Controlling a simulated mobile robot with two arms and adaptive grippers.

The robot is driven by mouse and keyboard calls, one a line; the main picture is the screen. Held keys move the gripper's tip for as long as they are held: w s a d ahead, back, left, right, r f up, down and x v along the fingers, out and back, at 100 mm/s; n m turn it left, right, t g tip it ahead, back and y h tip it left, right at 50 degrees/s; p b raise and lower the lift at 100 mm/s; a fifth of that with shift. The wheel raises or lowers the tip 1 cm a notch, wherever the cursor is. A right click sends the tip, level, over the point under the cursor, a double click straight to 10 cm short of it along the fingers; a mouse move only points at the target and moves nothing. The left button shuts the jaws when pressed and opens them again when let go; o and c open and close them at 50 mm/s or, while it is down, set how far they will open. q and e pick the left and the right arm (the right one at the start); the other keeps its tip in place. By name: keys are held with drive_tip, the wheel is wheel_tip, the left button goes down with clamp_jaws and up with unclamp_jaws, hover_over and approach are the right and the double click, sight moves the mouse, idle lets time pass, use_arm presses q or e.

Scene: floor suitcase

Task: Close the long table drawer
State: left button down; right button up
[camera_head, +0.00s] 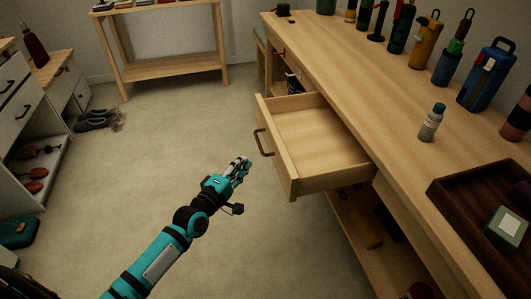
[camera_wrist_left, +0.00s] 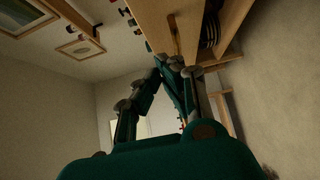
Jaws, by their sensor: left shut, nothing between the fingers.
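The long table (camera_head: 345,55) runs along the right side in the head view. Its wooden drawer (camera_head: 305,145) is pulled out to the left and is empty. A dark handle (camera_head: 263,142) is on the drawer's front panel. My left gripper (camera_head: 243,164) is shut and empty, to the left of the drawer front and just below the handle, with a small gap between them. In the left wrist view, my gripper's fingers (camera_wrist_left: 172,68) show against the wooden furniture. My right gripper is not in view.
Bottles, among them a blue one (camera_head: 487,75), and a dark tray (camera_head: 470,205) are on the tabletop. A low wooden table (camera_head: 175,68) stands at the back. A white cabinet (camera_head: 20,105) is at the left, with shoes (camera_head: 95,120) beside it. The floor between is clear.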

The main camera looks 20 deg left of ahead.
sight(273, 141)
use_arm(q)
drive_tip(key=shift+w+d, duration=0.7)
drive_tip(key=shift+w, duration=0.55)
drive_tip(key=shift+w+d, duration=0.75)
drive_tip(key=shift+w, duration=0.45)
drive_tip(key=shift+w+d, duration=0.7)
drive_tip(key=shift+w, duration=0.55)
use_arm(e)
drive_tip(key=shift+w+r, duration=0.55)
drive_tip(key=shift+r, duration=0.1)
use_arm(q)
drive_tip(key=shift+d, duration=0.1)
